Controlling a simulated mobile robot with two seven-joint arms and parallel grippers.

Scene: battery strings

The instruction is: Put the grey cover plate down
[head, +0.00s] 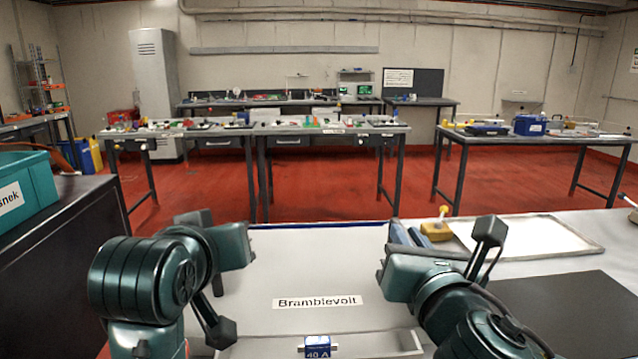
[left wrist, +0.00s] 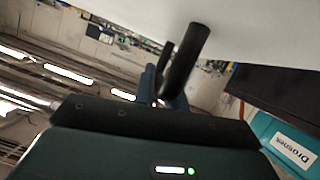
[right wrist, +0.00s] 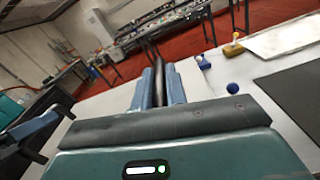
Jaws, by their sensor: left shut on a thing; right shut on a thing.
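The grey cover plate (head: 318,265) lies flat between my two grippers in the head view, with a "Bramblevolt" label on it. My left gripper (left wrist: 165,85) is shut on a black bar-like grip (left wrist: 186,60), with a pale surface above it in the left wrist view. My right gripper (head: 402,236) is at the plate's right side. In the right wrist view its blue fingers are shut on a dark piece (right wrist: 155,55). The left fingertips are hidden in the head view. I cannot tell whether the plate touches what is under it.
A blue 40 A fuse (head: 317,346) is at the near edge. A yellow-based tool (head: 437,231), a pale tray (head: 575,247) and a dark mat (head: 560,305) are to the right. A teal bin (head: 25,190) stands on the dark cabinet at left.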

